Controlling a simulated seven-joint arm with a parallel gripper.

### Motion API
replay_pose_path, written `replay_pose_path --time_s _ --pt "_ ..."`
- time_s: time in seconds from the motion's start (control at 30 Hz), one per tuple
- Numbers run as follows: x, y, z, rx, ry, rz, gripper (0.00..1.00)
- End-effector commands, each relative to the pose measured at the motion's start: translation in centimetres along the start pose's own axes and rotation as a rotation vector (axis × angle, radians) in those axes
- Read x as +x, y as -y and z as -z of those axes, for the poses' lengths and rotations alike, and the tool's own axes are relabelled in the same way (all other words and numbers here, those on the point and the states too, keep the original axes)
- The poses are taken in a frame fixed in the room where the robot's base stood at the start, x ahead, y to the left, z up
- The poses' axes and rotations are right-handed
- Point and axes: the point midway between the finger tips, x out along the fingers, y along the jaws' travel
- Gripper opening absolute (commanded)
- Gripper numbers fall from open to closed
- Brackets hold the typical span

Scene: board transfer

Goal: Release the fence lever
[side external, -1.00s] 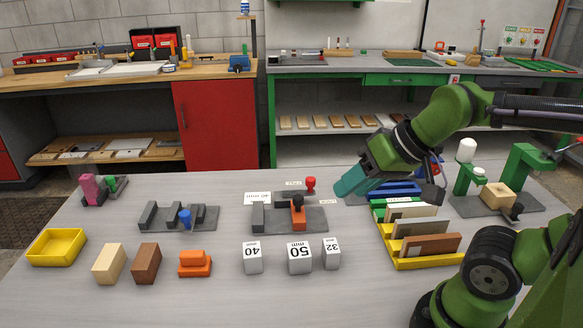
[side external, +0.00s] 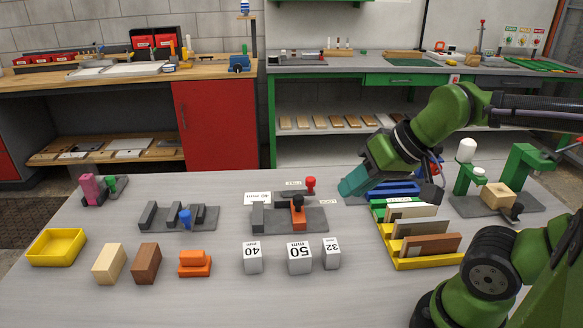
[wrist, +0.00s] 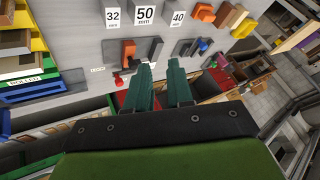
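A grey fixture (side external: 262,226) stands at the middle of the table, with an orange block (side external: 298,216) topped by a black knob (side external: 298,202). A red-knobbed lever (side external: 310,184) sits at its back edge, between small white labels whose text I cannot read. In the wrist view the red knob (wrist: 119,80) lies just left of my fingers and the orange block (wrist: 129,52) lies beyond them. My gripper (side external: 344,188) is above the table, to the right of the red knob and apart from it. Its teal fingers (wrist: 160,68) are spread with nothing between them.
Blocks marked 40, 50 and 32 (side external: 299,258) stand in front of the fixture. A rack of boards (side external: 425,262) is at right, near my arm. A second grey fixture with a blue knob (side external: 185,218) is at left. Bare table lies between the two fixtures.

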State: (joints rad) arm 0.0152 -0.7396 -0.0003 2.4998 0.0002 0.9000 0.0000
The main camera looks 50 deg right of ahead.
Motion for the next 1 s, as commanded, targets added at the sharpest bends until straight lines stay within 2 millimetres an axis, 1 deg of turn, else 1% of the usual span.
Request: replay_pose_path --time_s 0.03,0.07,0.1,0.13,0.17,0.2,0.27,0.3,0.4,0.5,0.6,0.73,0.8,0.87,0.97,1.0 --pt "0.5 -0.6 0.1 0.021 0.015 -0.017 0.13" --pt "0.8 -1.1 0.2 0.035 0.024 -0.032 0.09" --pt "1.3 -2.1 0.5 0.043 0.035 -0.064 0.03" --pt "1.6 -3.1 1.0 0.037 0.035 -0.102 0.0" --pt "2.0 -4.4 1.7 0.023 0.028 -0.146 0.0" --pt "2.5 -6.3 2.7 -0.004 0.01 -0.211 0.0" --pt "2.9 -9.0 4.5 -0.057 -0.023 -0.307 0.0" --pt "3.1 -10.7 5.7 -0.097 -0.049 -0.365 0.0" --pt "3.4 -14.1 8.7 -0.22 -0.108 -0.484 0.0" --pt "3.6 -16.7 11.5 -0.36 -0.157 -0.564 0.0" --pt "4.3 -18.3 13.7 -0.516 -0.19 -0.602 0.0" --pt "5.8 -19.2 15.6 -0.732 -0.204 -0.585 0.0" --pt "6.9 -19.4 15.9 -0.848 -0.195 -0.547 0.0" --pt "7.9 -19.2 15.8 -0.945 -0.179 -0.498 0.0" --pt "9.5 -18.8 14.9 -1.092 -0.137 -0.394 0.0" --pt "10.1 -18.6 14.3 -1.142 -0.116 -0.349 0.0"
